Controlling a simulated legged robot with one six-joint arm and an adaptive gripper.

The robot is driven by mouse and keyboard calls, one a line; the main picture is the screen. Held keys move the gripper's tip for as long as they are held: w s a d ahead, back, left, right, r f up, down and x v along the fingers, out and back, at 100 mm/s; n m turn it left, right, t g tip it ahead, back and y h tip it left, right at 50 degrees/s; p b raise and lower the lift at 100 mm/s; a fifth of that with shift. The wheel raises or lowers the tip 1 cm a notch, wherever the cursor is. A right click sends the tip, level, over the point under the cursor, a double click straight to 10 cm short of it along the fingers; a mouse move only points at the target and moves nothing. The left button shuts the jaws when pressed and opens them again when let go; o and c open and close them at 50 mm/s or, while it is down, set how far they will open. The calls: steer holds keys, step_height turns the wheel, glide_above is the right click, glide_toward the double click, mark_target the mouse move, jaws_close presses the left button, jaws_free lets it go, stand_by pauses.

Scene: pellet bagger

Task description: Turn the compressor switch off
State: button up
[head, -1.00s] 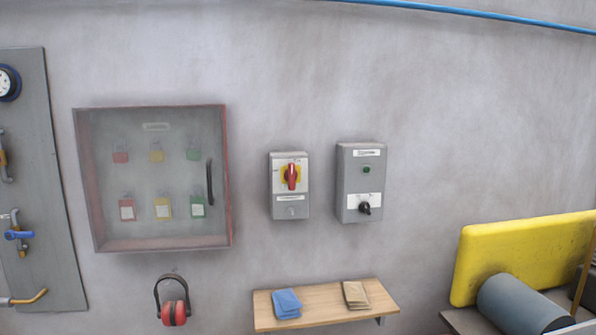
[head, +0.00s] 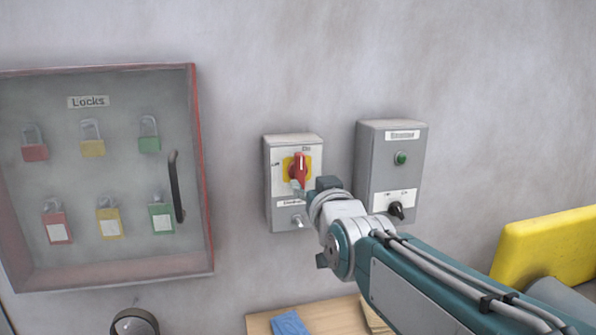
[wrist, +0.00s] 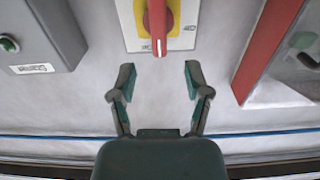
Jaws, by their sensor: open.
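The compressor switch is a grey wall box (head: 279,215) with a red rotary handle (head: 299,165) on a yellow plate. The handle stands upright, toward the "On" mark; another mark is at its left. The label below is partly hidden by my arm. In the wrist view, which is turned over, the red handle (wrist: 158,25) points down from the top edge, and only part of the box shows. My gripper (wrist: 160,70) is open and empty, its two fingers spread to either side of the handle's line, short of its tip. In the head view my gripper (head: 308,187) is just below and right of the handle.
A second grey box (head: 372,165) with a green light and black knob is close on the right. A glass-fronted lock cabinet (head: 203,225) with several padlocks is at left. A wooden shelf (head: 325,318) with a blue cloth (head: 290,324) is below. The wall above is clear.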

mark_target(301, 172)
steer(key=x, duration=0.9)
steer(key=shift+f, duration=0.1)
steer(key=c, duration=0.8)
